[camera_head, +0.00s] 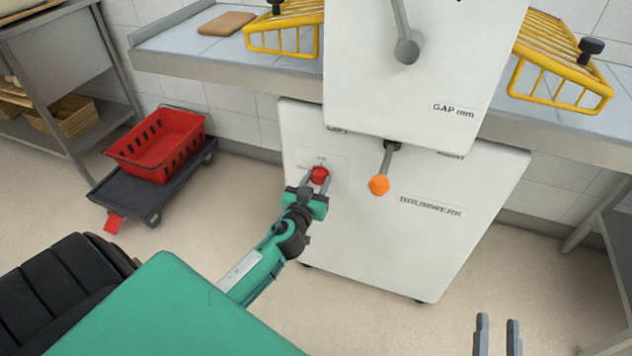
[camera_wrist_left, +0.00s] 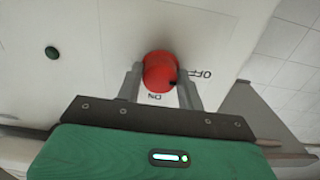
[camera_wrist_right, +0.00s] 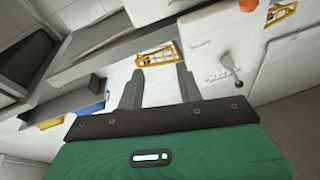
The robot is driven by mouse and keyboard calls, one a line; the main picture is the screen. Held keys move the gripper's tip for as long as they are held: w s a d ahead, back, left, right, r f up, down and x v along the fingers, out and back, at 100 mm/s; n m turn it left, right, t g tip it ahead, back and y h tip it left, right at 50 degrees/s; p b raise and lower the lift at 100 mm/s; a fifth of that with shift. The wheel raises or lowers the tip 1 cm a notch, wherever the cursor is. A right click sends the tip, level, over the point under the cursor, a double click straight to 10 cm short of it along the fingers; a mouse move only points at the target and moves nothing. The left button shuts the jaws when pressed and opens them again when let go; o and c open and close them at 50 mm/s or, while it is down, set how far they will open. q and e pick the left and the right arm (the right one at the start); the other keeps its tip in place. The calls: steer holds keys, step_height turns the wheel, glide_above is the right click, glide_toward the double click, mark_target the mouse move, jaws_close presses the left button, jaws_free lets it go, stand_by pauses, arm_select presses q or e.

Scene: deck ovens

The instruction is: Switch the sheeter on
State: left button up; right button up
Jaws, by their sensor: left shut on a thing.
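The sheeter (camera_head: 425,235) is a white machine in the middle of the head view. A red round knob (camera_head: 319,174) sits on its lower front panel, on a plate with printed marks. My left gripper (camera_head: 319,182) is shut on this knob. In the left wrist view the red knob (camera_wrist_left: 160,72) is between the two fingers, with ON and OFF printed beside it; a small dark mark shows on its side towards OFF. My right gripper (camera_head: 497,338) is at the bottom right of the head view, its fingers apart and empty, away from the sheeter.
An orange-tipped lever (camera_head: 379,184) and a grey lever (camera_head: 407,47) stick out of the sheeter front. Yellow wire guards (camera_head: 560,65) flank it. A green button (camera_wrist_left: 52,53) is near the knob. A red crate (camera_head: 158,144) on a dark dolly (camera_head: 150,195) stands left.

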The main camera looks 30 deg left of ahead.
arm_select(q)
steer(key=shift+m, duration=0.7)
steer(key=m, duration=0.2)
steer(key=shift+m, duration=0.3)
steer(key=shift+m+p, duration=0.4)
steer(key=shift+m, duration=0.4)
steer(key=m, duration=0.2)
steer(key=shift+m, duration=0.4)
steer(key=m+p, duration=0.1)
steer(key=m, duration=0.4)
steer(key=shift+m+p, duration=0.3)
steer(key=shift+m, duration=1.9)
arm_select(e)
steer(key=s+a+f+g+h, duration=0.1)
steer(key=s+f+g, duration=0.3)
steer(key=f+g, duration=0.3)
steer(key=shift+s+a+f, duration=0.2)
steer(key=shift+a+f, duration=0.15)
steer(key=shift+f, duration=1.1)
steer(key=shift+d, duration=0.1)
